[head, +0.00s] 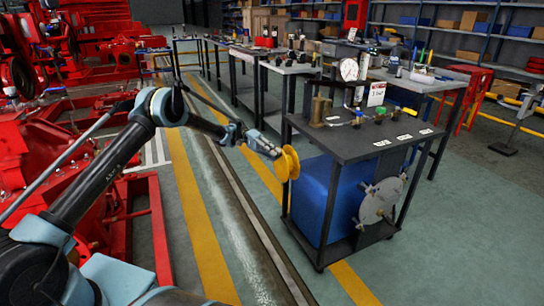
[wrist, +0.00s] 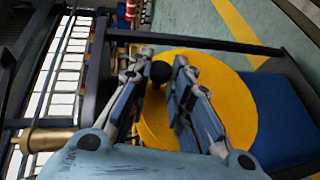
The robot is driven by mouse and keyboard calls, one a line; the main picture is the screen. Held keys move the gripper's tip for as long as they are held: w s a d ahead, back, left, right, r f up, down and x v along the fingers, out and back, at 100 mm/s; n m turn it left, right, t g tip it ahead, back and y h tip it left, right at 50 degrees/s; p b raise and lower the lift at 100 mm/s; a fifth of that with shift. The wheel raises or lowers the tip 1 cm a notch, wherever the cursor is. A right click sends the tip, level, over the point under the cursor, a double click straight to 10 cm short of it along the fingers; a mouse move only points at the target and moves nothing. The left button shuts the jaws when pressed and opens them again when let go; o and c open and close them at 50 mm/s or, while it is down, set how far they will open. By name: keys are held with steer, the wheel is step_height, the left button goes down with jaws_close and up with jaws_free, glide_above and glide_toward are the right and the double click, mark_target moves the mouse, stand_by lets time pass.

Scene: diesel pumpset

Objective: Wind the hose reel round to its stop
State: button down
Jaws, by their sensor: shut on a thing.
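The hose reel (head: 287,164) is a yellow disc on the left side of a dark workbench, beside a blue tank. It fills the middle of the wrist view (wrist: 225,95), face towards my gripper. A dark round knob (wrist: 160,72) stands out from the reel's face near its left edge. My gripper (wrist: 163,66) is shut on this knob, one finger on each side. In the head view my gripper (head: 272,150) meets the reel from the left. The reel's hub and any stop are hidden or too small to tell.
The dark bench (head: 365,140) carries a brass fitting, valves and white labels; a round metal plate (head: 380,200) is on its front. The blue tank (head: 325,200) sits under the top. Red machinery (head: 95,190) stands at left. The striped floor (head: 205,200) between is clear.

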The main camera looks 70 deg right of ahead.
steer(key=shift+w+d+f+g+y, duration=0.25)
steer(key=shift+w+g+y, duration=0.15)
steer(key=shift+w, duration=0.1)
stand_by(0.3)
steer(key=c, duration=1.4)
jaws_free()
steer(key=shift+s, duration=0.1)
steer(key=shift+c, duration=0.2)
steer(key=shift+s+r, duration=0.1)
